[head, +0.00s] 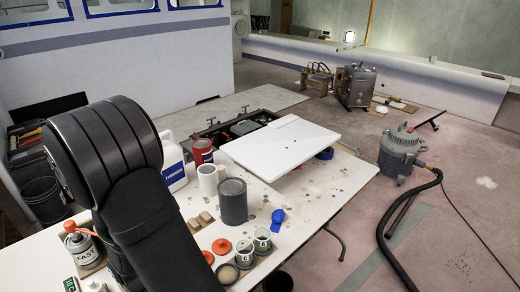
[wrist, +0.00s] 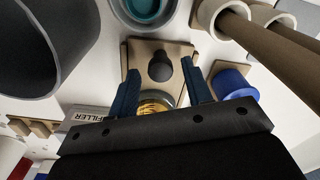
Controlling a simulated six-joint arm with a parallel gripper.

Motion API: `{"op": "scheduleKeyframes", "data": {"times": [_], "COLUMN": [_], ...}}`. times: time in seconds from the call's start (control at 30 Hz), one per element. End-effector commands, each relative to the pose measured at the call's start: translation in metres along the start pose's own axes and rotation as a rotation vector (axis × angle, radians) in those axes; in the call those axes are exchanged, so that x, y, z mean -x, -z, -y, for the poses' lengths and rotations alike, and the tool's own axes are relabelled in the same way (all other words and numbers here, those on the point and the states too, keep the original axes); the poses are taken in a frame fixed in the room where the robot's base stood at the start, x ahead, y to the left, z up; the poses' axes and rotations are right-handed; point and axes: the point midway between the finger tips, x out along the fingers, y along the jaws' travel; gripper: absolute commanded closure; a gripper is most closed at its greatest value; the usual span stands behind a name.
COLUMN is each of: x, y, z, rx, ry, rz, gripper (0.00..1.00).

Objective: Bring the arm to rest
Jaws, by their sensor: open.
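My arm (head: 165,230) reaches across the left of the head view, with its large black joint raised over the worktable (head: 312,205). My gripper is not visible in the head view. In the wrist view, my gripper (wrist: 163,86) is open, with its two dark blue fingers apart. A dark round knob (wrist: 160,67) on a tan holder (wrist: 183,49) shows between and beyond the fingertips. A gold-coloured round top (wrist: 155,103) shows lower between the fingers, partly hidden by the gripper body. I cannot tell how far these lie from the fingers. Nothing is visibly gripped.
A grey pot (head: 232,202), a white thinner jug (head: 172,165), a red can (head: 203,152) and small cups crowd the table. A white panel (head: 282,143) lies behind them. In the wrist view, a blue cup (wrist: 235,84) is near the right finger. A vacuum (head: 399,153) stands on the floor.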

Motion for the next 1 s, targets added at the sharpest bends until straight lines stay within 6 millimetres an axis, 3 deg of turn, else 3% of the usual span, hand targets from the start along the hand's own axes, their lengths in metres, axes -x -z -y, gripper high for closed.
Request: {"op": "scheduleKeyframes", "data": {"times": [0.13,0.3,0.5,1.0], "x": [-0.02,0.002,0.014,0.016], "y": [-0.001,0.001,0.001,0.0], "z": [0.0,0.0,0.0,0.0], "rx": [0.0,0.0,0.0,0.0], "ry": [0.001,-0.001,-0.001,0.0], "rz": [0.004,-0.004,-0.002,0.0], "gripper": [0.55,0.55,0.55,0.55]}}
